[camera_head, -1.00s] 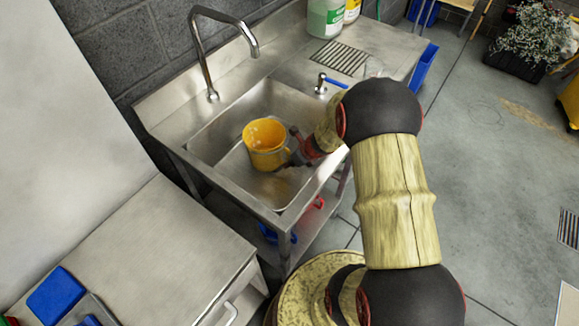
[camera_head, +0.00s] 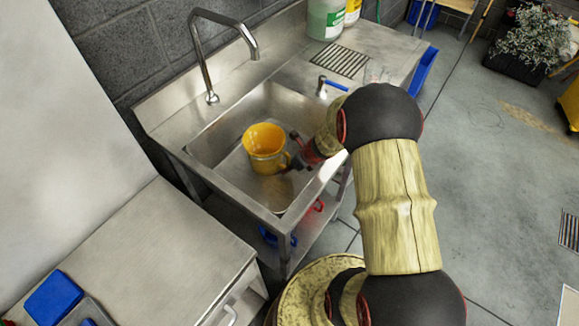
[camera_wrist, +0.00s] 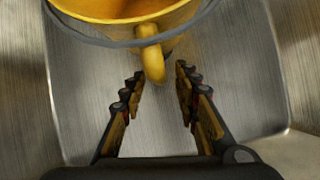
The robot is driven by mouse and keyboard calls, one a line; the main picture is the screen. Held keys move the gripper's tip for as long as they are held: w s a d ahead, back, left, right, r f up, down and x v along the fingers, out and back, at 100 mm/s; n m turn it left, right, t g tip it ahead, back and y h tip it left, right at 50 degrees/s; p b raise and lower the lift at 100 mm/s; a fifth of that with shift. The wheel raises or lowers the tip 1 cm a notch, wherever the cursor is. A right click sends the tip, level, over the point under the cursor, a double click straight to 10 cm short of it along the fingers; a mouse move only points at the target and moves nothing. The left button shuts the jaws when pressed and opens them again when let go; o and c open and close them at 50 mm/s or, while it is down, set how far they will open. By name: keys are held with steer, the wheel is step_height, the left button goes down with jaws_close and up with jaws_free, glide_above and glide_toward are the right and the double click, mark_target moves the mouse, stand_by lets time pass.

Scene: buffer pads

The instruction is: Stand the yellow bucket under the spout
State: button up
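The yellow bucket (camera_head: 266,150) stands upright in the sink basin (camera_head: 220,146), its open rim facing up. Its yellow handle (camera_wrist: 152,62) points at my gripper in the wrist view. My gripper (camera_wrist: 158,74) is open, with one finger on each side of the handle's lower end and gaps visible beside it. In the head view my gripper (camera_head: 290,163) is at the bucket's right side, partly hidden by my arm. The metal spout (camera_head: 253,52) arches from the back of the sink, its mouth above and behind the bucket in the picture.
A blue-levered valve (camera_head: 322,86) stands on the sink's right rim. A drain grate (camera_head: 341,60) and a white-and-green jug (camera_head: 325,18) are on the right counter. The basin's walls surround the bucket. A metal worktop (camera_head: 150,255) stands at front left.

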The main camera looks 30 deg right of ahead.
steer(key=p+v, duration=0.4)
steer(key=v, duration=0.7)
steer(key=s+a+r+n+y, duration=0.1)
steer(key=a+r+n, duration=0.65)
steer(key=r, duration=0.25)
steer(key=s+a+r+n, duration=0.2)
steer(key=a+r+n, duration=0.4)
steer(key=r+n, duration=0.35)
steer(key=s+a+r+n+h, duration=0.2)
steer(key=s+a+r+n, duration=0.1)
steer(key=s+r+n, duration=0.9)
steer(key=s+n, duration=0.3)
steer(key=n, duration=0.1)
steer(key=shift+a+r+h, duration=0.2)
steer(key=shift+r+h, duration=0.1)
steer(key=shift+h, duration=0.1)
